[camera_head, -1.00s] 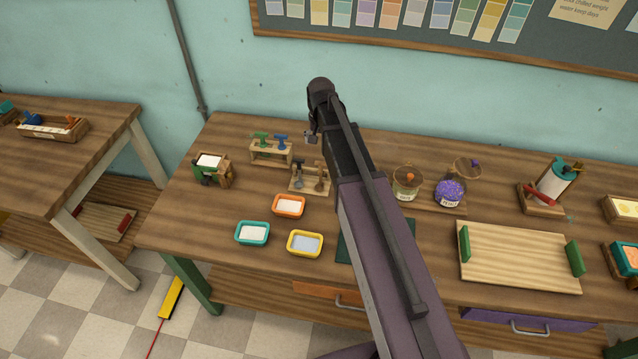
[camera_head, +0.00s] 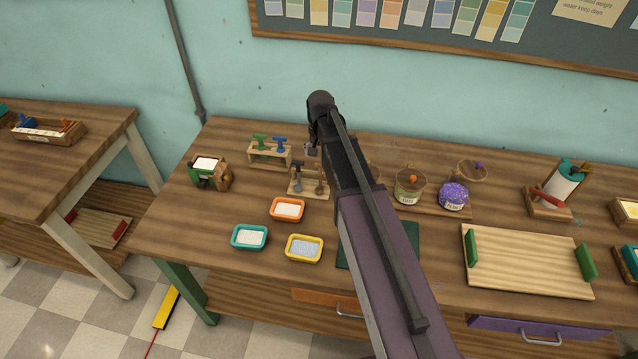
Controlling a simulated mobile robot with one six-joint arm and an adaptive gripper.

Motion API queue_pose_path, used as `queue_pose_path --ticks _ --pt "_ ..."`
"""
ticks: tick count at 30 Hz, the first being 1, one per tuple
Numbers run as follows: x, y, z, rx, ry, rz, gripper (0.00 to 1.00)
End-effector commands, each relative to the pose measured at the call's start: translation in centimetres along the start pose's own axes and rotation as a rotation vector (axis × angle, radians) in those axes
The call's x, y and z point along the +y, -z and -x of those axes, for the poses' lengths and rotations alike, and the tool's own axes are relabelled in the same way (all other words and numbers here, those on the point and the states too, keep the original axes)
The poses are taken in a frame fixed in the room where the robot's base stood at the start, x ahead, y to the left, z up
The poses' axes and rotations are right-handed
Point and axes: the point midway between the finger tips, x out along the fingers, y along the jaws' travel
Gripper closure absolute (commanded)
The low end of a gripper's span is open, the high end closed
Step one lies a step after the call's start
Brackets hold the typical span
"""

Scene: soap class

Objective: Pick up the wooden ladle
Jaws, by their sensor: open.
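A small wooden rack (camera_head: 301,193) stands on the workbench just left of my arm. It holds a grey-headed tool (camera_head: 297,178) and a brown wooden tool (camera_head: 320,187), which looks like the wooden ladle. The brown tool is close to my arm's edge and its details are too small to make out. My gripper (camera_head: 311,150) shows only as a small dark piece beside my wrist, above and behind the rack. It is open and apart from the brown tool. My arm hides part of the bench right of the rack.
A stamp rack (camera_head: 270,158) stands behind the small rack. Orange (camera_head: 287,209), teal (camera_head: 249,237) and yellow (camera_head: 304,248) trays lie in front. Right of my arm are jars (camera_head: 409,187) and a wooden board with green ends (camera_head: 525,262).

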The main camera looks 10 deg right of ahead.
Motion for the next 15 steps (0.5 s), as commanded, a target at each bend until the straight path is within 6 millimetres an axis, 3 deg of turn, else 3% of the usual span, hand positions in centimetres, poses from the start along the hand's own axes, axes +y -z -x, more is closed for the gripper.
queue_pose_path --ticks 8,15 --pt "0.0 0.0 -0.5 0.000 0.000 0.000 0.00" --pt "0.0 0.0 -2.1 0.000 0.000 0.000 0.00"
